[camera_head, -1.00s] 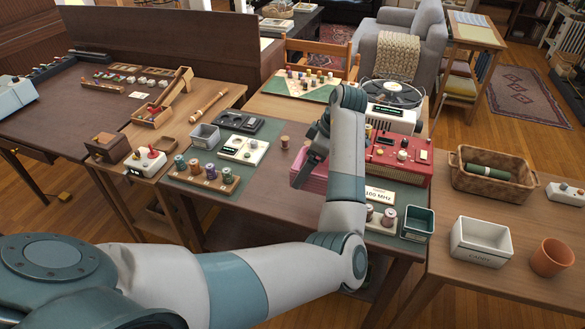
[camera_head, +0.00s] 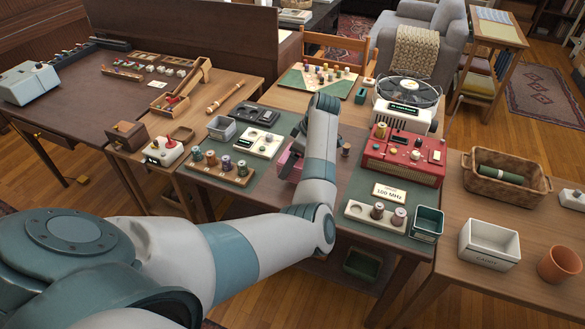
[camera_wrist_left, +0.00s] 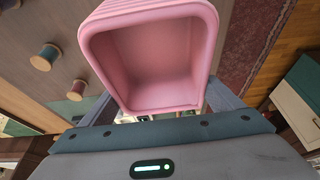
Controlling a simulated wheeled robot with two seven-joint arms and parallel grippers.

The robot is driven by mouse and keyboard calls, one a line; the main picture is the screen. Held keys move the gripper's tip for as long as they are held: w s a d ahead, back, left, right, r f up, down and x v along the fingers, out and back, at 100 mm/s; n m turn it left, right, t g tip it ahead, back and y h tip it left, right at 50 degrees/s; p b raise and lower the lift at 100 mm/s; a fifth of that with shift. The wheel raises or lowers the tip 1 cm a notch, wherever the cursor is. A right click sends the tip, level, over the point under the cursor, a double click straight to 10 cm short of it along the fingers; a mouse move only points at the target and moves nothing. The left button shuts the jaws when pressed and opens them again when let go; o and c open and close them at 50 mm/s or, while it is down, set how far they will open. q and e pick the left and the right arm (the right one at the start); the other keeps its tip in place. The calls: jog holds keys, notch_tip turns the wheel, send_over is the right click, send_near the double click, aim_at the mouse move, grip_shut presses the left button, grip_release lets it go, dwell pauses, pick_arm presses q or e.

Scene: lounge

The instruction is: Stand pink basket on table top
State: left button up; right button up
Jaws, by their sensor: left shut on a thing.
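The pink basket (camera_head: 287,166) shows in the head view as a small pink patch beside my left forearm, over the brown table top (camera_head: 262,207). My arm hides the rest of it. In the left wrist view the basket (camera_wrist_left: 160,62) is large, its open, empty mouth facing the camera. My left gripper (camera_wrist_left: 160,100) is shut on it, one finger at each side. In the head view the gripper is mostly hidden by the arm. I cannot tell whether the basket touches the table top. My right gripper is not in view.
A spool rack (camera_head: 221,171) stands left of the basket, and a small spool (camera_head: 346,151) and red radio (camera_head: 404,156) stand right. A white spool tray (camera_head: 375,214) and green bin (camera_head: 427,224) are at the front right. Bare table shows in front of the basket.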

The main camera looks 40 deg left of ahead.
pick_arm(q)
notch_tip(320, 180, down, 4)
jog(key=shift+r+p, duration=0.25)
jog(key=shift+p, duration=0.4)
jog(key=shift+f, duration=0.2)
jog(key=shift+f, duration=0.1)
jog(key=shift+f, duration=0.15)
jog(key=o, duration=1)
jog(key=shift+r, duration=0.2)
